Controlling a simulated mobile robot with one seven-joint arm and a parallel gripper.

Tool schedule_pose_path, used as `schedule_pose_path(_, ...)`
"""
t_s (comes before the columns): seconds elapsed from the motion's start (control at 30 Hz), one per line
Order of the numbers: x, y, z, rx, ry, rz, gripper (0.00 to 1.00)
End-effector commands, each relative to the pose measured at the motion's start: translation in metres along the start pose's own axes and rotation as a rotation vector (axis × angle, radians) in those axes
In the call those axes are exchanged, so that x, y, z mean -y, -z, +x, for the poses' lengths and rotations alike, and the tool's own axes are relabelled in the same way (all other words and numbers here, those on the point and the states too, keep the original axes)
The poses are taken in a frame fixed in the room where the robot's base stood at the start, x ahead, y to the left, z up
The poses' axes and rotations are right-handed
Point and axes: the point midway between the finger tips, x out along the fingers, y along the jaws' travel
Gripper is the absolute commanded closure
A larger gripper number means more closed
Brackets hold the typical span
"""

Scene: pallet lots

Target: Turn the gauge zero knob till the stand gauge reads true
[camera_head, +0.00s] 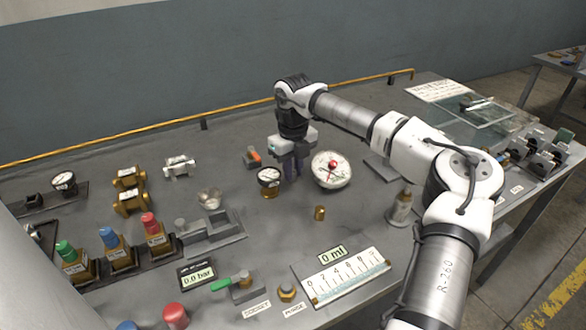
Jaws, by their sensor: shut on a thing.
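The large white dial gauge (328,181) lies face up on the bench, with a red hub at its middle. Its pointer reading is too small to tell. A small brass-bodied gauge (268,178) stands to the left. My gripper (292,175) points down between the two gauges, close to the left rim of the large dial. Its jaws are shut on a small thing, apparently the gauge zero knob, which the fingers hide. A digital box (197,275) at the front reads 0.0 bar.
Red, blue and green capped units (118,251) stand at front left. A scaled plate (345,275) and a green-handled valve (238,287) lie in front. A brass cylinder (319,213) and a grey cone (400,207) stand near the dial. A yellow pipe (230,105) runs along the back.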

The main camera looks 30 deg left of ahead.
Motion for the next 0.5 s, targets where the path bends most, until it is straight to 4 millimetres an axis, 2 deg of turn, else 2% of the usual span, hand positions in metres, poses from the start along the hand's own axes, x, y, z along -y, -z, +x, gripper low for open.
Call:
schedule_pose_path(0.4,0.0002,-0.0005,-0.001,0.002,0.001,-0.05,1.0)
schedule_pose_path(0.43,0.0002,-0.0005,-0.001,0.002,0.001,-0.05,0.78)
schedule_pose_path(0.5,0.0002,-0.0005,-0.001,0.002,0.001,-0.05,0.69)
